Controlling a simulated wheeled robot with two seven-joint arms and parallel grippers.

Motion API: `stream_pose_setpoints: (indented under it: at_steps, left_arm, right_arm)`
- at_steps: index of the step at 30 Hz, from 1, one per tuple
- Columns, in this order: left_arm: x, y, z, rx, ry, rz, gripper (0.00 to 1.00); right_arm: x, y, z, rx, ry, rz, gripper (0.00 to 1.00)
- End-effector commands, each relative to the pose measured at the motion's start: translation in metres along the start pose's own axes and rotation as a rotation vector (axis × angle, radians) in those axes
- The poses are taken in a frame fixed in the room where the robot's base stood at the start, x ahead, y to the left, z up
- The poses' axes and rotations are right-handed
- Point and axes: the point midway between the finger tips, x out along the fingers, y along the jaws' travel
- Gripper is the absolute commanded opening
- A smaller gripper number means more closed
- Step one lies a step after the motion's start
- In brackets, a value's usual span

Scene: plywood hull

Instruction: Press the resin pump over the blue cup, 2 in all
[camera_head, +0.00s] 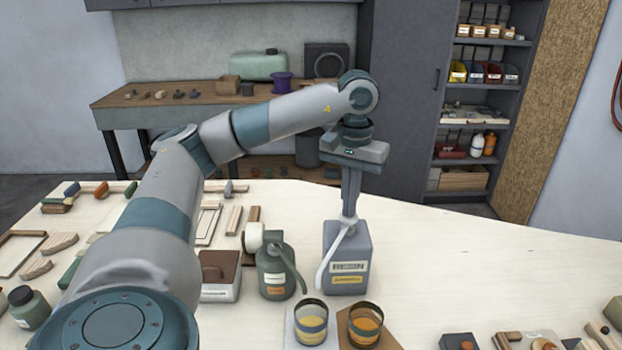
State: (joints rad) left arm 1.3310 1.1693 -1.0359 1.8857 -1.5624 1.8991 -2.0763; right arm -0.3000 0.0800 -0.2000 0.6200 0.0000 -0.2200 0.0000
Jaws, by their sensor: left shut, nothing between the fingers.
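A grey resin can (347,262) with labels stands upright on the pale table, with a white pump spout (328,262) curving down its left front. My left gripper (349,213) is shut and empty, pointing straight down at the pump's top; it hides the pump head, and I cannot tell whether it touches. In front of the can stand two clear cups with dark rims. The left cup (311,325) holds pale yellow liquid and the right cup (365,328) amber liquid. Neither clearly looks blue. The spout end is near the left cup. My right gripper is not in view.
A dark green pump bottle (275,272) stands close left of the can, beside a brown-topped box (220,276). Wooden parts and tools crowd the left side and the front right. The table right of the can is clear.

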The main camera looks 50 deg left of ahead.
Motion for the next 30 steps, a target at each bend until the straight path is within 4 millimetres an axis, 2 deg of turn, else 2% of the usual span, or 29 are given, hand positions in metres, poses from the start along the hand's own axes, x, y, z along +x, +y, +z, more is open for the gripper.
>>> stream_pose_setpoints:
  at_steps: [7,30]
  left_arm:
    - [-0.012,0.0,0.0,0.0,0.0,0.001,0.0]
    - [-0.015,0.0,0.0,-0.001,0.002,0.001,0.0]
  right_arm:
    - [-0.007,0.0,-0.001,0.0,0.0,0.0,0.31]
    - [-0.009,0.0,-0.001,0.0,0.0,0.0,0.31]
